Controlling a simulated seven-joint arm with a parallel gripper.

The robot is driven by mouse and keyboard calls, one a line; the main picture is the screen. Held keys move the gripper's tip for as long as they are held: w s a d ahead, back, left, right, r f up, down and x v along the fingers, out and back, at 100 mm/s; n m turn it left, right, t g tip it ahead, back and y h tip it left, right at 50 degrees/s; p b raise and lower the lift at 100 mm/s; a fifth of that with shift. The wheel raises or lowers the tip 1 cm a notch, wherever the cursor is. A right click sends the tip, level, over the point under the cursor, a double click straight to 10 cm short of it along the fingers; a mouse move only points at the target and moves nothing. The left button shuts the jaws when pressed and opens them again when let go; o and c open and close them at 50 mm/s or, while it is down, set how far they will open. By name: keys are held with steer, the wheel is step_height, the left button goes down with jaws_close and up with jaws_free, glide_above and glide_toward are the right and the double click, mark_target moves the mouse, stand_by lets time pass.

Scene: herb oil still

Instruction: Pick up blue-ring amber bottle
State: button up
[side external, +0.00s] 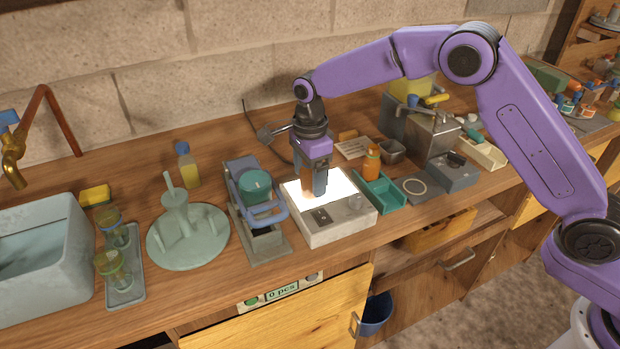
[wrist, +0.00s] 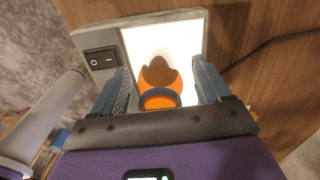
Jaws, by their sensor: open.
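The blue-ring amber bottle (wrist: 160,99) stands on the lit plate of a light box (side external: 350,208) and shows orange with a blue ring near its top in the wrist view. In the side view it is mostly hidden by my gripper (side external: 316,188), which points down over the bright plate. In the wrist view my gripper (wrist: 163,85) is open, with one blue-grey finger on each side of the bottle. A gap shows between the bottle and each finger.
Right of the light box is a teal tray (side external: 390,197) with another orange bottle (side external: 371,161) at its back. A blue-handled press (side external: 258,205) stands close on the left. A switch (wrist: 101,59) sits on the box's edge.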

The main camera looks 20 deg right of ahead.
steer(key=c, duration=1.1)
steer(key=shift+c, duration=0.5)
steer(key=shift+r, duration=0.2)
